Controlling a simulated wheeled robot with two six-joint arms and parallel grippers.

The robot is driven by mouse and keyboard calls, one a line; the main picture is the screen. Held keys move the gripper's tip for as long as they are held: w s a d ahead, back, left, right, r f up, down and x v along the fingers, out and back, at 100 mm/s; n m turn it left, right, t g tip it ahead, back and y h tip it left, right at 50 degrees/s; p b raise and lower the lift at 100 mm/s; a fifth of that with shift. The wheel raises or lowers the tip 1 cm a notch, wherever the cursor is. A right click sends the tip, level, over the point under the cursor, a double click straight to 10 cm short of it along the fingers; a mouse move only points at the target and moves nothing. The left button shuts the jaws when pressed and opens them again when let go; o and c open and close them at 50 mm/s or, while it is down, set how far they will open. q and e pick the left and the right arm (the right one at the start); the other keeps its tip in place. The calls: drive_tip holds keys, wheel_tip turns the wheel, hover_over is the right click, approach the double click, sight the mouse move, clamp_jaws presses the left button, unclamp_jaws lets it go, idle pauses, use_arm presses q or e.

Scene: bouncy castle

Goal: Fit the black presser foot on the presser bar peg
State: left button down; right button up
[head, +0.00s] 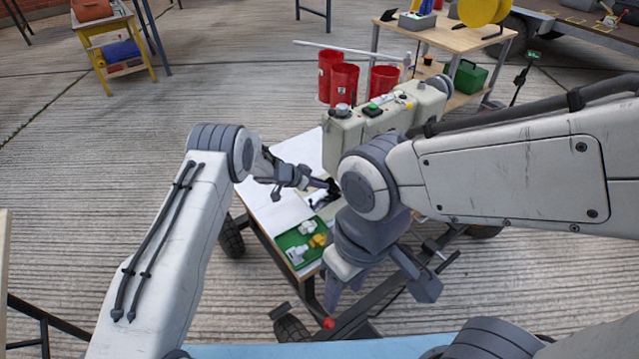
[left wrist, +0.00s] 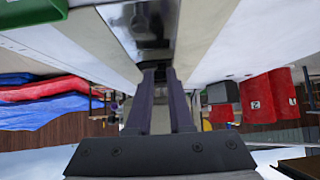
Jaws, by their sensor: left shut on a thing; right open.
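My left gripper (head: 328,184) reaches in beside the pale sewing machine (head: 345,137), low under its head end. In the left wrist view its two fingers (left wrist: 160,75) come together on a small dark thing (left wrist: 155,61), which appears to be the black presser foot. A dark part also shows at the fingertips in the head view (head: 333,188). The peg cannot be made out, so I cannot tell whether the foot touches it. My right gripper (head: 380,283) is open and empty, pointing down at the front of the worktable (head: 262,208).
A green tray (head: 284,240) with white and yellow pieces lies at the worktable's front. Red bins (head: 343,82) stand behind the machine. A wooden table (head: 440,38) with a green box (head: 467,77) is further back. Open floor lies left.

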use_arm(q)
drive_tip(key=shift+w+d, duration=0.3)
drive_tip(key=shift+d, duration=0.1)
idle(0.4)
drive_tip(key=c, duration=0.7)
unclamp_jaws()
drive_tip(key=shift+c, duration=0.2)
drive_tip(key=shift+r, duration=0.1)
drive_tip(key=p+v, duration=0.3)
drive_tip(key=v, duration=0.7)
drive_tip(key=shift+a+r, duration=0.1)
drive_tip(key=shift+r, duration=0.05)
